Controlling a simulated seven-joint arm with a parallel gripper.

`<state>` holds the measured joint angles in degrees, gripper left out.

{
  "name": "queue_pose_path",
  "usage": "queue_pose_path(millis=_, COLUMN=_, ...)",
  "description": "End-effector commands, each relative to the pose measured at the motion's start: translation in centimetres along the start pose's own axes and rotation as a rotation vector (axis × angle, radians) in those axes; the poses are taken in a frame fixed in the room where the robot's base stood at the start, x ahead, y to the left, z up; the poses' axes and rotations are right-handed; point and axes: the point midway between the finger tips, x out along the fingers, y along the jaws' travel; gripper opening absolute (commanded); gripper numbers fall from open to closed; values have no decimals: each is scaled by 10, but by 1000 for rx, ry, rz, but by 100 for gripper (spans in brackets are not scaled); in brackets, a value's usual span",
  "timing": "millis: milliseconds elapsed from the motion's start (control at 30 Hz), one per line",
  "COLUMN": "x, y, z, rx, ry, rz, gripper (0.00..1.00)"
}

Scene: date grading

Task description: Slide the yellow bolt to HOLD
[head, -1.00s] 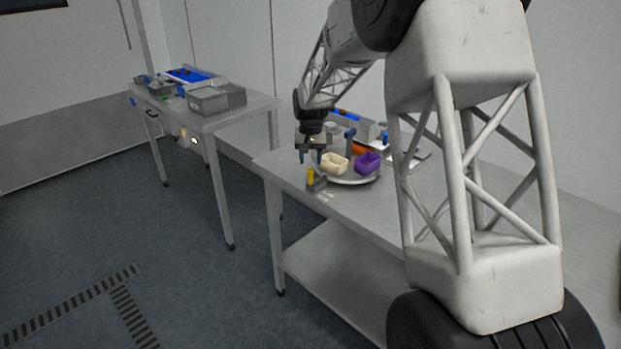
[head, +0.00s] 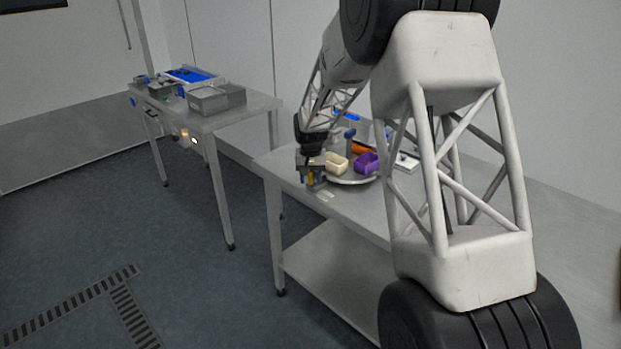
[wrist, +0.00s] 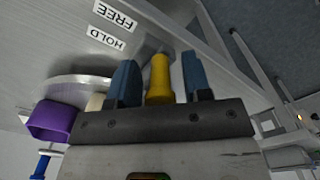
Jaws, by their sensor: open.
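The yellow bolt (wrist: 160,78) stands between the two blue fingers of my gripper (wrist: 160,80) in the wrist view, with a visible gap on each side. My gripper is open around it. In the head view my gripper (head: 311,180) is down at the near left corner of the steel table, and the bolt is mostly hidden by it. The labels HOLD (wrist: 106,38) and FREE (wrist: 115,14) lie on the table top beside the bolt, with HOLD the closer of the two.
A round turntable (head: 352,180) beside my gripper carries a cream tray (head: 336,163) and a purple tray (head: 365,164). A blue-topped post (head: 349,134) stands behind them. A second steel table (head: 215,120) with grey bins stands at the left, across open floor.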

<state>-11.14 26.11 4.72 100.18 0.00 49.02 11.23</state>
Motion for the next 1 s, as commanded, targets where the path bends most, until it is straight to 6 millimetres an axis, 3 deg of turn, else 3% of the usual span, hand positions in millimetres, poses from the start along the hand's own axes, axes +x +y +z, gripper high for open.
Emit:
queue_pose_path(millis=333, x=3, y=0, z=0, rx=0, ry=0, rz=0, gripper=45)
queue_pose_path(millis=633, x=3, y=0, z=0, rx=0, ry=0, rz=0, gripper=0)
queue_pose_path(millis=867, x=3, y=3, z=-3, rx=1, ry=0, rz=0, gripper=0)
queue_pose_path(millis=1000, x=3, y=15, z=-15, rx=1, ry=1, rz=0, gripper=0)
